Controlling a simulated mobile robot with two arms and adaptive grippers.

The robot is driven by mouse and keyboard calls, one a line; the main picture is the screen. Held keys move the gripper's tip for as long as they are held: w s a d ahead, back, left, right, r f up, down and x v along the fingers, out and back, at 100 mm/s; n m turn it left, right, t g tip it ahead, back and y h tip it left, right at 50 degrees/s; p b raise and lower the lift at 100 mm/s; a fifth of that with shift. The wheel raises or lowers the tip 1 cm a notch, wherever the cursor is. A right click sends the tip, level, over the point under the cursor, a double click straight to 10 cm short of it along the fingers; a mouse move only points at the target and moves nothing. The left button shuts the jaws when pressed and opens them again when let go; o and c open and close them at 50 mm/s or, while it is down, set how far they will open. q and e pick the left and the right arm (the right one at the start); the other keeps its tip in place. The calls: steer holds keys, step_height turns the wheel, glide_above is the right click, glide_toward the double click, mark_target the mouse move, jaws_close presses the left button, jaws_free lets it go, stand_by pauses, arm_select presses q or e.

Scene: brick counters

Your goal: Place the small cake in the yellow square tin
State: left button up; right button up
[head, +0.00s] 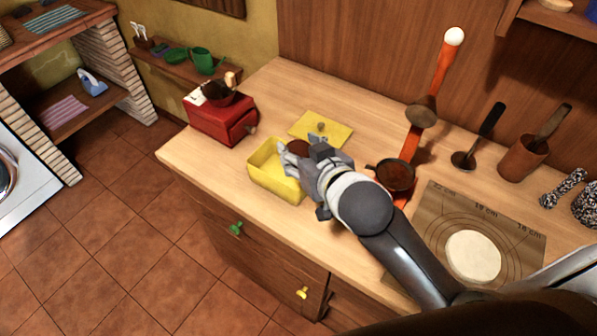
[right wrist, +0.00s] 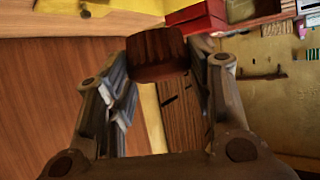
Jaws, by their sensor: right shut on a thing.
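The yellow square tin (head: 259,178) stands open near the front edge of the counter. My right gripper (head: 296,152) is over the tin's right part and hides some of it. It is shut on the small cake (head: 298,146), a dark brown piece, mostly hidden by the fingers there. In the right wrist view the cake (right wrist: 157,52) sits between the fingertips (right wrist: 163,68). I cannot tell how high the cake is above the tin's floor. My left gripper is not in view.
A yellow lid (head: 337,136) with a knob lies behind the tin. A red grinder box (head: 215,122) stands to the left. An orange scale (head: 412,145) with a dark pan (head: 396,175) stands to the right. A mat with round dough (head: 473,257) lies front right.

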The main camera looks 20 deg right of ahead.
mark_target(299, 153)
steer(key=w+f, duration=0.2)
steer(key=f, duration=0.1)
steer(key=shift+w+d+f, duration=0.1)
steer(key=shift+w+d, duration=0.1)
steer(key=shift+w, duration=0.05)
step_height(299, 153, down, 3)
steer(key=shift+f, duration=0.15)
steer(key=shift+f, duration=0.35)
steer(key=shift+f, duration=0.15)
steer(key=o, duration=1)
steer(key=shift+a+f, duration=0.1)
